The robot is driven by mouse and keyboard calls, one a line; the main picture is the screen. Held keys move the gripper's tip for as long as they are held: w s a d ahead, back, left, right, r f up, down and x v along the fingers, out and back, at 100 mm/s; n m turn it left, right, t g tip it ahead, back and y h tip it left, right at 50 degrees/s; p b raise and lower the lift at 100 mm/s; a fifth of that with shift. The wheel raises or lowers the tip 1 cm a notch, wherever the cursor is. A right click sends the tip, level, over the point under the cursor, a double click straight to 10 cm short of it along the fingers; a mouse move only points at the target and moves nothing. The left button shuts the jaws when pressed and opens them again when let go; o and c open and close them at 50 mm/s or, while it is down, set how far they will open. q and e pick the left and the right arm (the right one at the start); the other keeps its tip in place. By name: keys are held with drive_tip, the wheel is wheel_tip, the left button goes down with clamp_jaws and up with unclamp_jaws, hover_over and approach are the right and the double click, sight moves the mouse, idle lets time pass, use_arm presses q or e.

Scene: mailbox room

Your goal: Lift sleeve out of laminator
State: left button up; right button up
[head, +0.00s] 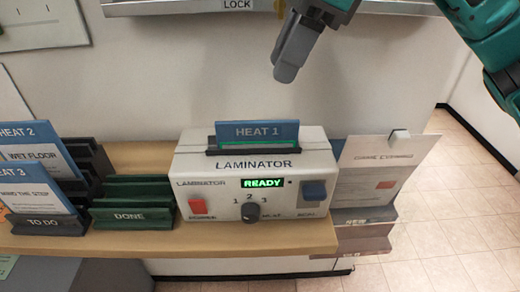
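The laminator (270,184) is a white box on a wooden shelf, with a green READY display, a red switch and a dial marked 1, 2, 3. A sleeve with a blue HEAT 1 band (257,131) stands upright in the dark slot on its top; only its upper strip shows. My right gripper (286,72) points down, above and slightly right of the sleeve, apart from it. Its fingers overlap side-on, so their gap is hidden. My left gripper is not in view.
A dark TO DO rack (48,225) at the left holds HEAT 2 and HEAT 3 sheets. A green DONE rack (132,216) between it and the laminator looks empty. A sign holder (379,180) stands right of the laminator. The wall is close behind.

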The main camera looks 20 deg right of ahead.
sight(256, 121)
drive_tip(key=x, duration=0.6)
drive_tip(key=shift+a+f, duration=0.25)
drive_tip(key=shift+x, duration=2.65)
drive_tip(key=shift+f+b, duration=0.1)
drive_tip(key=shift+b, duration=0.35)
drive_tip(key=shift+c, duration=0.2)
clamp_jaws()
